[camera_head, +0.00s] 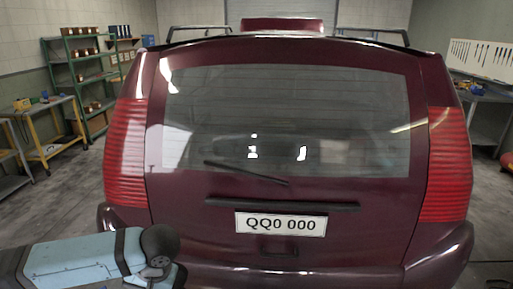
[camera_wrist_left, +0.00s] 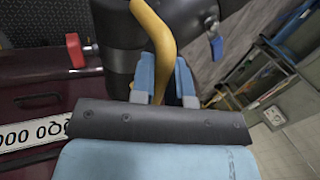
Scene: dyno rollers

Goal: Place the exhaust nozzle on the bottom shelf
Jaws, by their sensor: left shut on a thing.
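My left gripper (camera_wrist_left: 165,68) shows in the left wrist view with its two blue fingers on either side of a bent yellow handle. It is shut on this handle, which appears to belong to the dark exhaust nozzle (camera_wrist_left: 118,42) behind it. A red part (camera_wrist_left: 75,50) and a blue clip (camera_wrist_left: 217,46) show beside the dark body. In the head view my left arm crosses the lower left, and its fingers and the nozzle are hidden. A green shelf rack (camera_head: 72,93) stands at the back left; its bottom shelf (camera_head: 98,124) is partly visible. My right gripper is not in view.
A dark red car (camera_head: 280,225) fills the middle of the head view, close in front. A yellow-legged workbench (camera_head: 48,150) stands left of it, near the rack. Grey floor (camera_head: 65,195) is open between bench and car. Another bench (camera_head: 485,95) stands at the right.

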